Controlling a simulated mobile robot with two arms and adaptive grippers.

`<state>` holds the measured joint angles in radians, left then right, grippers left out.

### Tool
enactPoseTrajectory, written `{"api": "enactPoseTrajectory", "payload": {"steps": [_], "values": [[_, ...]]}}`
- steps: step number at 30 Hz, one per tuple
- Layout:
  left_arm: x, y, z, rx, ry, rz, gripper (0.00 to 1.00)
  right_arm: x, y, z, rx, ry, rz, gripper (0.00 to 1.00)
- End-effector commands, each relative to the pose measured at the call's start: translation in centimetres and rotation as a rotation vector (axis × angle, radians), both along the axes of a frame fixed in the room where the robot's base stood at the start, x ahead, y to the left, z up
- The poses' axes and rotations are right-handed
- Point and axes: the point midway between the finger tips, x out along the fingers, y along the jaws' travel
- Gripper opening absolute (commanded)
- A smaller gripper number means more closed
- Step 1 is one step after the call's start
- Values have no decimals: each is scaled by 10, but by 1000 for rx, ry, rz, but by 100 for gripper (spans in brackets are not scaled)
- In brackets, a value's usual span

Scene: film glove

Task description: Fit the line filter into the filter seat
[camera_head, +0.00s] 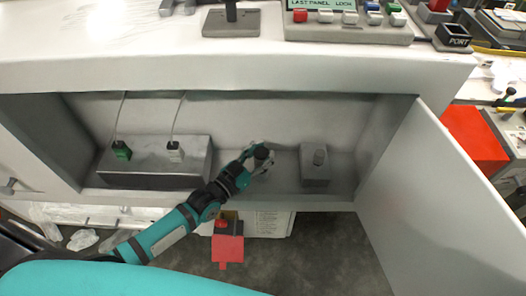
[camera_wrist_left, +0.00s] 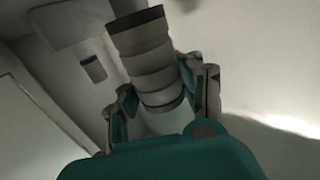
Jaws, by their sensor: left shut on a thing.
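The line filter (camera_wrist_left: 148,58) is a ribbed grey cylinder with a dark end cap. My left gripper (camera_head: 258,159) is shut on it inside the open cabinet; its fingers also show on both sides of the filter in the left wrist view (camera_wrist_left: 160,92). In the head view the filter's dark end (camera_head: 262,152) shows at the fingertips. A grey block with a short upright post (camera_head: 315,178), seemingly the filter seat, stands to the right of the gripper, apart from it. The block also shows at upper left in the wrist view (camera_wrist_left: 68,22). My right gripper is not in view.
A long grey box (camera_head: 150,178) with a green plug (camera_head: 121,150) and a white plug (camera_head: 175,151) on cords stands at the cabinet's left. The cabinet door (camera_head: 450,215) hangs open at right. A button panel (camera_head: 350,30) sits on top.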

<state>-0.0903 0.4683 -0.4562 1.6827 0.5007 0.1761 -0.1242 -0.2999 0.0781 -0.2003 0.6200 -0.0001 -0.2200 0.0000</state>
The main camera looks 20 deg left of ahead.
Motion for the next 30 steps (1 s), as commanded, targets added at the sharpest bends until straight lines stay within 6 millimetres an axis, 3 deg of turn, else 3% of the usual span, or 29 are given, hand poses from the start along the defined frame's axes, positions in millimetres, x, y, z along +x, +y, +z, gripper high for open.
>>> {"api": "enactPoseTrajectory", "payload": {"steps": [16, 17, 18, 25, 30], "values": [[-1, -1, -16, -1, 5, -1, 0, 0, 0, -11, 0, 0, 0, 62], [-1, -1, -16, -1, 5, -1, 32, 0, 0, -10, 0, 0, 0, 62], [-1, -1, -16, -1, 6, -1, 37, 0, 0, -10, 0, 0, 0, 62], [-1, -1, -16, 0, 7, -1, 66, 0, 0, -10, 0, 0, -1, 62], [-1, -1, -16, 0, 7, -1, 66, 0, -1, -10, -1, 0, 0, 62]]}}
